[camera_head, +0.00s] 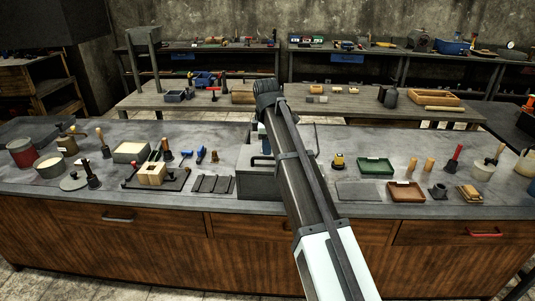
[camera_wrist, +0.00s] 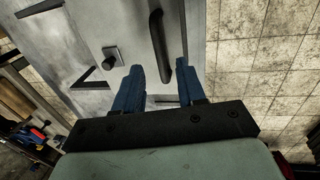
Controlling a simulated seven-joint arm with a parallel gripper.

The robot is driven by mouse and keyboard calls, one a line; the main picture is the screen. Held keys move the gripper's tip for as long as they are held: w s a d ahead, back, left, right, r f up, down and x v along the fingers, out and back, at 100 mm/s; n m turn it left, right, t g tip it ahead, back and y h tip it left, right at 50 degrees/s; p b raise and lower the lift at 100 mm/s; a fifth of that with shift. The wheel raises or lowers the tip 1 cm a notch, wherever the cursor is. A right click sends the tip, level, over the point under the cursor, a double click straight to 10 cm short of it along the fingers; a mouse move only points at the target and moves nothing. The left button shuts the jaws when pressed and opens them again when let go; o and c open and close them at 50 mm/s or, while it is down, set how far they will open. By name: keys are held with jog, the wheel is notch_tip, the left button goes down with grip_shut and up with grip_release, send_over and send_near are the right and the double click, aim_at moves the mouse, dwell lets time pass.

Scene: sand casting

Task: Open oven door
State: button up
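The oven appears as a grey box (camera_head: 262,183) on the middle of the front bench, partly hidden behind my arm. A dark bar handle (camera_head: 262,160) shows on it. In the wrist view a light grey panel (camera_wrist: 95,35), which looks like the oven, carries a curved black handle (camera_wrist: 158,40) and a small dark knob (camera_wrist: 112,55). My gripper (camera_wrist: 160,65) is open, with its two blue fingers apart. The handle's near end shows between the fingertips, closer to the right finger. I cannot tell whether they touch. In the head view the fingertips are hidden.
The front bench holds many small things: a red pot (camera_head: 21,153), a green tray (camera_head: 375,166), a brown tray (camera_head: 406,191) and a wooden block (camera_head: 152,173). Dark flat plates (camera_head: 211,184) lie left of the oven. A second table (camera_head: 350,102) stands behind.

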aim_at(267, 158)
jog(key=shift+w+f, duration=0.25)
jog(key=shift+f, duration=0.9)
jog(key=shift+w+f, duration=0.2)
jog(key=shift+f, duration=0.95)
grip_shut()
